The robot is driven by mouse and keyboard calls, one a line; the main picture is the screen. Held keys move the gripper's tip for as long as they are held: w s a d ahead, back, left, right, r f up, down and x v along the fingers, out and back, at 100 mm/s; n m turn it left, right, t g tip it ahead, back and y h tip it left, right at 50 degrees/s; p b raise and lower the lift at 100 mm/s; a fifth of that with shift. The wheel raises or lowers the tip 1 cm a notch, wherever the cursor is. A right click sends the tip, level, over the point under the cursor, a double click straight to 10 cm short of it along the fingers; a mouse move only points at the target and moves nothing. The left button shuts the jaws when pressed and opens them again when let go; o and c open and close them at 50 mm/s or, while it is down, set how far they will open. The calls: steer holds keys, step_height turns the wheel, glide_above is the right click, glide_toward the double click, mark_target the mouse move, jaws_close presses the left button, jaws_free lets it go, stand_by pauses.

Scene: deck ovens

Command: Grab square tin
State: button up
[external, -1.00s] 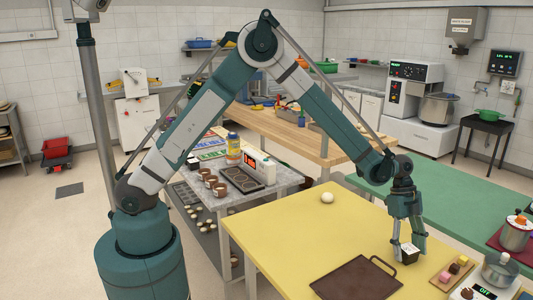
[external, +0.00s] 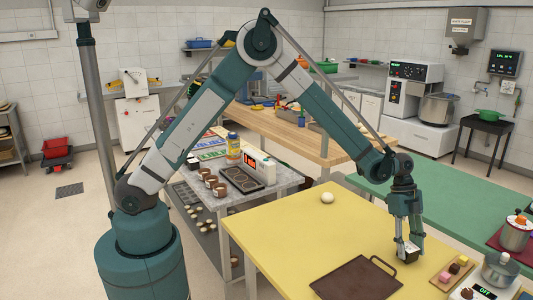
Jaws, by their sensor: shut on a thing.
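The square tin (external: 410,252) is small and dark with a whitish top, at the right part of the yellow table (external: 290,240). My gripper (external: 409,246) points down over it, shut on the tin, with its fingers on either side. The fingers partly hide the tin. I cannot tell whether the tin touches the tabletop.
A brown tray (external: 355,279) with a handle lies left of the tin. A small board with colored blocks (external: 453,269) lies to its right, near a scale with a pot (external: 499,270). A white ball (external: 327,198) sits at the back edge. The table's left side is clear.

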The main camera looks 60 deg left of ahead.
mark_target(409, 247)
step_height(409, 247, up, 9)
steer(key=shift+r+p, duration=0.2)
steer(key=shift+p, duration=0.3)
